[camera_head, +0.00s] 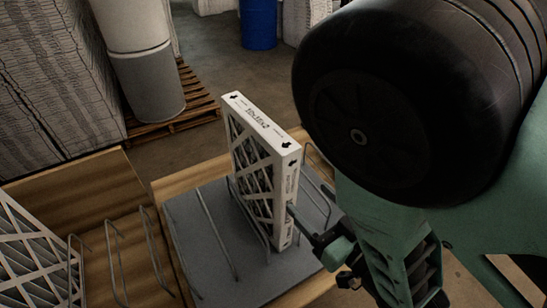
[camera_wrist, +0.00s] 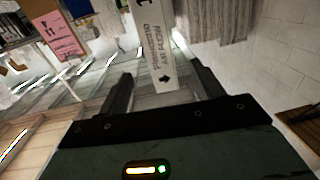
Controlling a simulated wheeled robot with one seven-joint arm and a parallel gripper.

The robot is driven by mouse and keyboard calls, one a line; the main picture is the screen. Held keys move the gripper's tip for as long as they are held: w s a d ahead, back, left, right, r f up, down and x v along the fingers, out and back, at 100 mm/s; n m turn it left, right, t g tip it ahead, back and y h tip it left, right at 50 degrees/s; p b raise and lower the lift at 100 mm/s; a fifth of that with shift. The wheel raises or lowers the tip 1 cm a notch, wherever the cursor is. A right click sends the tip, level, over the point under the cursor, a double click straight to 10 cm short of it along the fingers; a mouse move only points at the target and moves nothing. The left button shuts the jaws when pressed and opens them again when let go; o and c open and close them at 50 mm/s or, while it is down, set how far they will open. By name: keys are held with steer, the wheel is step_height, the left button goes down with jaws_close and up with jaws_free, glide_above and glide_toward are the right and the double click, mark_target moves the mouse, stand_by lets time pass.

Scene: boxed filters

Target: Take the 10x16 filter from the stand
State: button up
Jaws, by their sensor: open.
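A white-framed filter (camera_head: 264,165) stands upright on a grey stand (camera_head: 200,250) with thin metal wire dividers. Its printed size is too small to read surely. My gripper (camera_head: 298,218) is at the filter's near right edge, low down, and partly hidden by the arm in the head view. In the wrist view my gripper (camera_wrist: 160,70) is open, with one dark finger on each side of the filter's white printed edge (camera_wrist: 157,45). I cannot tell whether either finger touches it.
Another filter (camera_head: 30,255) stands at the lower left beside wire dividers (camera_head: 115,255) on a wooden surface. Behind are a wooden pallet (camera_head: 175,110), a grey drum (camera_head: 148,85) and a blue barrel (camera_head: 258,22). A pink sign (camera_wrist: 62,38) shows in the wrist view.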

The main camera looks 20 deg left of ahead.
mark_target(290, 176)
steer(key=b+x, duration=0.3)
steer(key=b, duration=0.4)
steer(key=shift+s+r+b, duration=0.1)
steer(key=shift+b, duration=0.3)
steer(key=shift+b, duration=0.5)
steer(key=p+x, duration=0.2)
steer(key=x, duration=0.1)
steer(key=shift+a+r, duration=0.25)
steer(key=shift+r, duration=0.15)
steer(key=p+x, duration=0.4)
steer(key=x, duration=0.2)
steer(key=shift+d+f, duration=0.15)
steer(key=shift+d, duration=0.05)
steer(key=shift+w+a+f, duration=0.2)
steer(key=shift+w+a, duration=0.15)
steer(key=shift+w, duration=0.15)
steer(key=c, duration=1.3)
steer(key=shift+c, duration=0.7)
